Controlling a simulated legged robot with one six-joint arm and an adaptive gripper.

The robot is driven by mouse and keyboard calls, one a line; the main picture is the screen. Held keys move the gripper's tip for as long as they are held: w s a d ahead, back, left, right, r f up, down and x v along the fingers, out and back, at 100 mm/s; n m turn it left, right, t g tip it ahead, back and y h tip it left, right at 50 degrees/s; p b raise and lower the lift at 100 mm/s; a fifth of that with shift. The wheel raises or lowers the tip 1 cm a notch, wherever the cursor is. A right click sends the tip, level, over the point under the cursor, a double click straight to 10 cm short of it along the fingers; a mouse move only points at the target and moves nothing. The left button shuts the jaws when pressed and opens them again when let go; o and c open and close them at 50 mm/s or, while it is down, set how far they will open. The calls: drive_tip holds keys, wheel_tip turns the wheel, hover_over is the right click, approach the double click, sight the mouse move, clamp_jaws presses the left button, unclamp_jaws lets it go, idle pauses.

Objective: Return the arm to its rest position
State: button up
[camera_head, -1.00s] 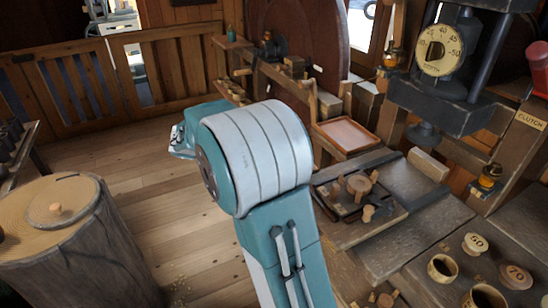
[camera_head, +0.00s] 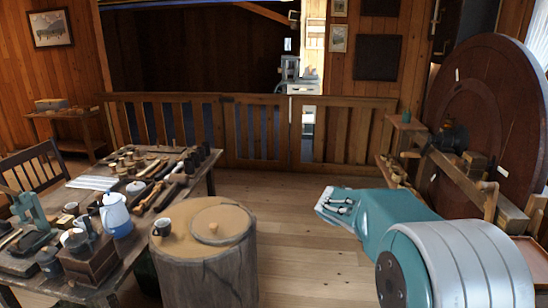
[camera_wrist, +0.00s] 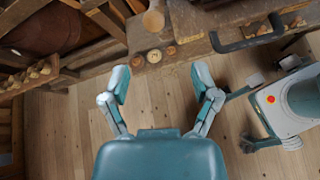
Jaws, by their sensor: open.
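My arm (camera_head: 455,265), teal with a ribbed pale joint, fills the lower right of the head view. Its forearm reaches left over the plank floor and ends in small silver parts; the fingers cannot be made out there. In the wrist view my gripper (camera_wrist: 160,83) is open, its two teal-and-grey fingers spread well apart. Nothing is between the fingers but floor boards. No object is held.
A wooden bench (camera_wrist: 185,48) with small round pieces lies beyond the fingers. A stump (camera_head: 205,270) stands left of the arm, beside a cluttered table (camera_head: 130,262). A large dark wheel (camera_head: 480,125) stands at right. A railing (camera_head: 345,140) closes the back; floor between is clear.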

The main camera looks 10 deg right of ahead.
drive_tip(key=s+a+m+t+y, duration=0.8)
drive_tip(key=s+a+m+y, duration=0.3)
drive_tip(key=s+a, duration=0.8)
drive_tip(key=shift+s+a+r+m, duration=0.2)
drive_tip(key=shift+s+r+m, duration=0.2)
drive_tip(key=shift+s, duration=0.55)
